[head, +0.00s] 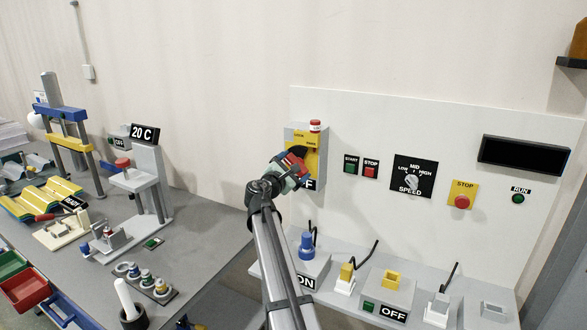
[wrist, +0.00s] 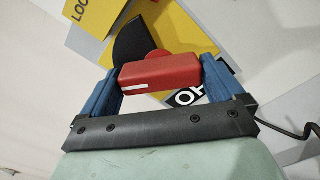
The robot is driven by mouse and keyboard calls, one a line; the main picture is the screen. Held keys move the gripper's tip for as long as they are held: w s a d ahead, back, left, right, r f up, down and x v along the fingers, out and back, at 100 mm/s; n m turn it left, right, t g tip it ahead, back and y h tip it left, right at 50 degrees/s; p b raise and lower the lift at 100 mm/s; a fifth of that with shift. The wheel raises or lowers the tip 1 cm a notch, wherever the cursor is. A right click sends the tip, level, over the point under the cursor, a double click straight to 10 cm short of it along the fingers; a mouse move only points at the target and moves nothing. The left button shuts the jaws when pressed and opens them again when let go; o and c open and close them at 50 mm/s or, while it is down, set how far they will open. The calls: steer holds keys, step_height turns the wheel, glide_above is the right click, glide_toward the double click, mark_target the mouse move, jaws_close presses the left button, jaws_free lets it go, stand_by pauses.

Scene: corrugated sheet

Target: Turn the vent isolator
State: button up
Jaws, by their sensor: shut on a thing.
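The vent isolator (head: 313,150) is a grey box with a yellow plate on the white wall panel. Its red handle (wrist: 160,74) has a white line along one edge and lies between the blue fingers of my gripper (wrist: 162,78), which is shut on it. Behind the handle are a black sector piece (wrist: 132,38), the yellow plate (wrist: 188,28) and a partly covered black OFF label (wrist: 186,96). In the head view my gripper (head: 291,165) hides most of the handle and the lower part of the box.
A red and white item (head: 315,126) sits on top of the isolator box. START and STOP buttons (head: 361,167), a speed knob (head: 412,180) and a red stop button (head: 462,201) are to the right. Plug stations (head: 385,292) stand below; a cluttered bench (head: 190,222) is left.

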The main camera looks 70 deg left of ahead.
steer(key=shift+m, duration=4.9)
steer(key=o, duration=0.7)
steer(key=shift+c, duration=0.2)
steer(key=v, duration=1.4)
